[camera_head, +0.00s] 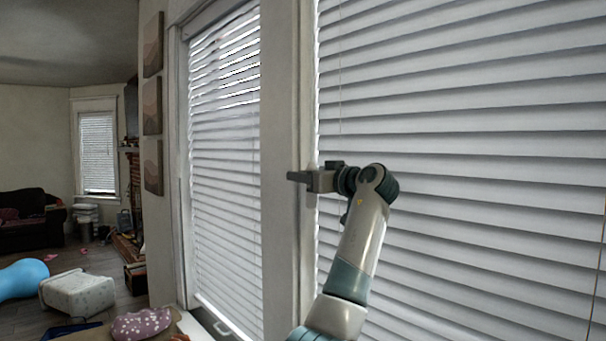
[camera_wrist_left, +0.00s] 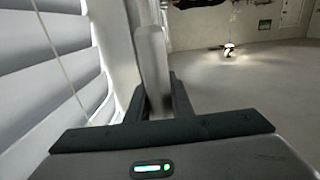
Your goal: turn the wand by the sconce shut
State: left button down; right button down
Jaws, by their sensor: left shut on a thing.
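My left gripper (camera_head: 300,177) is beside the white post between the two windows, in front of the left edge of the large right blind (camera_head: 460,140). In the left wrist view my left gripper (camera_wrist_left: 158,98) has its dark fingers shut on a pale, upright rod, the wand (camera_wrist_left: 151,50). The wand's lower part is hidden between the fingers, and I cannot make it out in the head view. The right blind's slats look tilted and overlapping. I cannot clearly identify a sconce. My right gripper is not in view.
A second blind (camera_head: 225,170) hangs in the left window, with brighter gaps near its top. Thin cords hang in front of the right blind. A white patterned stool (camera_head: 77,293), a blue rounded object (camera_head: 22,277) and a pink spotted cushion (camera_head: 141,323) lie at lower left.

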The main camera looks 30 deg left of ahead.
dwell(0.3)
pick_arm(q)
jog(key=c, duration=1.6)
grip_release()
jog(key=shift+o, duration=0.2)
